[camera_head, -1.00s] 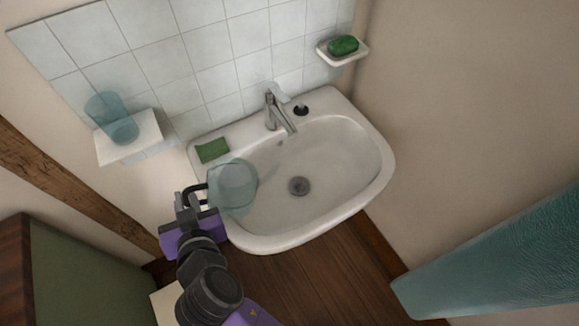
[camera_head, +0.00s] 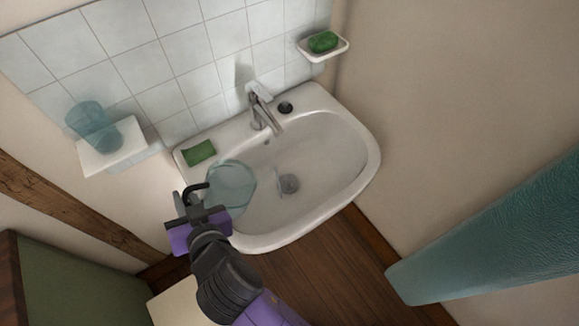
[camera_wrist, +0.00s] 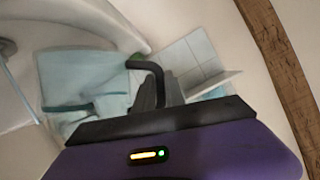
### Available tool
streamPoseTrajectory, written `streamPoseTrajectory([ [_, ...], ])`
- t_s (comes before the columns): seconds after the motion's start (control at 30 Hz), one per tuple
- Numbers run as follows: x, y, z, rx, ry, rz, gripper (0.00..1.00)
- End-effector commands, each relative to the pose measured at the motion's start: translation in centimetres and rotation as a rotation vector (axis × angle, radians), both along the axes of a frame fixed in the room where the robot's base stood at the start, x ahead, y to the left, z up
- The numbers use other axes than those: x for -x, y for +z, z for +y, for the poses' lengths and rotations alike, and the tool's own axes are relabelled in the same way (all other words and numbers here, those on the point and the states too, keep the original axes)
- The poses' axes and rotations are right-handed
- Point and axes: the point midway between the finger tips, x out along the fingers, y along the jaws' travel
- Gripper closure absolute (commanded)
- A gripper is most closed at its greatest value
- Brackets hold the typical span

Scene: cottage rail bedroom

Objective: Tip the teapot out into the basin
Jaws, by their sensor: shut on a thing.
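The teapot (camera_head: 232,186) is clear bluish glass with a dark curved handle. It hangs over the left side of the white basin (camera_head: 325,165). My gripper (camera_head: 190,203) is shut on the handle at the teapot's left. In the wrist view the teapot (camera_wrist: 85,80) lies beyond the fingers (camera_wrist: 160,92), with a darker teal band low in it. Its handle (camera_wrist: 150,68) reaches between the fingers. A small pale see-through patch (camera_head: 278,181) shows beside the drain (camera_head: 290,184); I cannot tell whether it is liquid or part of the teapot.
The faucet (camera_head: 264,108) stands at the basin's back, with a small dark round thing (camera_head: 285,107) beside it. A green sponge (camera_head: 199,152) lies on the back-left rim. A glass tumbler (camera_head: 90,127) stands on a wall shelf (camera_head: 112,157). A soap dish (camera_head: 325,52) holds green soap. A teal cloth (camera_head: 490,235) hangs right.

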Motion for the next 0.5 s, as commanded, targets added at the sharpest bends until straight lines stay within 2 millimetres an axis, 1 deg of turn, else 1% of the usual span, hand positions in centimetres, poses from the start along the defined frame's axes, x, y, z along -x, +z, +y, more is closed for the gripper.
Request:
streamPoseTrajectory([
  [0.03,-0.15,0.36,-0.05,-0.008,0.0,-0.004,1.0],
  [0.5,-0.43,0.43,-0.57,-0.051,0.0,0.02,1.0],
])
